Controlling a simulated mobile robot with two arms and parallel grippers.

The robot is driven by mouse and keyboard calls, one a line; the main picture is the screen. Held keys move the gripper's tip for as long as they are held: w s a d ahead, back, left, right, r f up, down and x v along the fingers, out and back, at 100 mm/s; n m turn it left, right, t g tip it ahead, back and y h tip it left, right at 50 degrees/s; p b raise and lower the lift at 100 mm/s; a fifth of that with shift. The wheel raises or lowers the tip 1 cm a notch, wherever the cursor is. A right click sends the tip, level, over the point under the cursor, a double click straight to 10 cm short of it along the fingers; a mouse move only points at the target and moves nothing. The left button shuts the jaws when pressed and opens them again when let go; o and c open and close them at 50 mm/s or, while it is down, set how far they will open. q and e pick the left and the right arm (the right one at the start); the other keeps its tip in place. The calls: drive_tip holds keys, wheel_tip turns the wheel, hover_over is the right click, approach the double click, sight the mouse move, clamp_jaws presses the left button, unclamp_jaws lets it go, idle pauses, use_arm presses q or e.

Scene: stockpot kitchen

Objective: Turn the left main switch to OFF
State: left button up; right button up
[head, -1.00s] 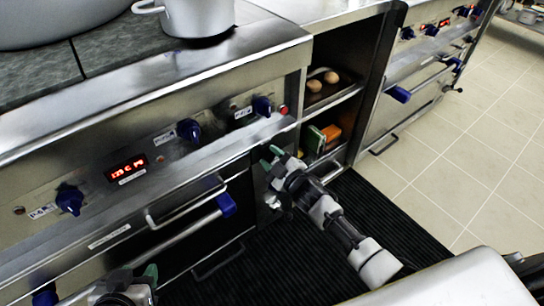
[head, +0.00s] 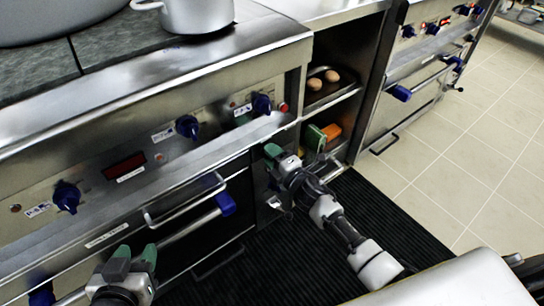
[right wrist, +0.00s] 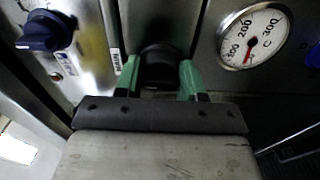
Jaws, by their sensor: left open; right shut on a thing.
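My right gripper (head: 275,156) is at the narrow steel panel right of the oven door, below the counter edge. In the right wrist view its green fingers are shut around a dark round switch knob (right wrist: 160,66), which fits as the left main switch. Its marking and exact angle cannot be read, and it is hidden in the head view. The left stove's display (head: 125,165) is dark. My left gripper (head: 137,256) is open and empty, low at the left in front of the oven door.
Blue knobs (head: 187,126) line the stove front. An oven handle (head: 190,222) runs between my grippers. A temperature gauge (right wrist: 253,36) sits right of the held knob. Shelves with eggs (head: 324,80) stand open at the right. A dark mat (head: 400,215) covers the floor.

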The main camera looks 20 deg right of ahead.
use_arm(q)
drive_tip(key=shift+w+d+r, duration=0.1)
drive_tip(key=shift+w+r, duration=0.05)
drive_tip(key=shift+r, duration=0.05)
use_arm(e)
drive_tip(key=shift+f+n, duration=0.1)
drive_tip(key=shift+n, duration=0.2)
drive_tip(key=o, duration=0.9)
drive_tip(key=shift+c, duration=0.2)
use_arm(q)
drive_tip(key=s+a+f+g+y+p, duration=0.1)
drive_tip(key=s+a+f+g+p, duration=0.1)
drive_tip(key=s+f+g, duration=0.2)
drive_tip(key=shift+s+f+g, duration=0.15)
drive_tip(key=shift+s+g, duration=0.25)
drive_tip(key=shift+s, duration=0.1)
use_arm(e)
drive_tip(key=v, duration=1.1)
use_arm(q)
drive_tip(key=shift+a, duration=0.1)
